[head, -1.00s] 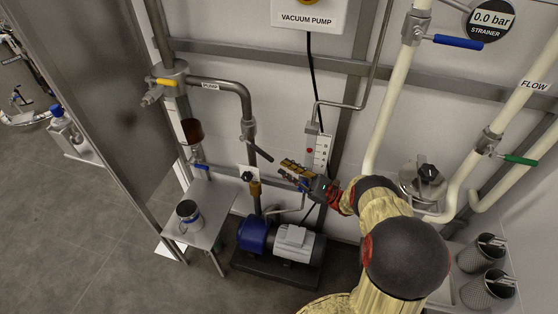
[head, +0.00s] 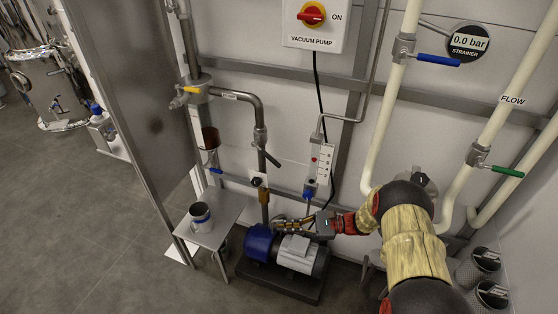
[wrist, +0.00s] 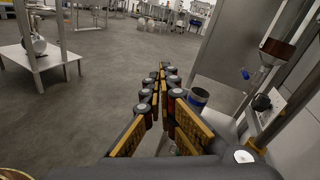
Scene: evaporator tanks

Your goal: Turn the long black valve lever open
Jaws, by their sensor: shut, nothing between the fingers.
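The long black valve lever (head: 270,157) is on the vertical grey pump pipe in the head view. It slants down and to the right from its valve body (head: 260,137). My gripper (head: 279,223) is well below the lever, just above the blue and grey pump, pointing left. It is apart from the lever. In the wrist view its yellow-and-black fingers (wrist: 162,70) are closed together with nothing between them. I cannot make out the lever in the wrist view.
The pump motor (head: 298,254) stands close under my gripper. A small metal table (head: 221,211) with a cup (head: 200,214) is to the left. Other handles are yellow (head: 192,90), blue (head: 438,60) and green (head: 507,171). A flow gauge (head: 318,163) is on the wall.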

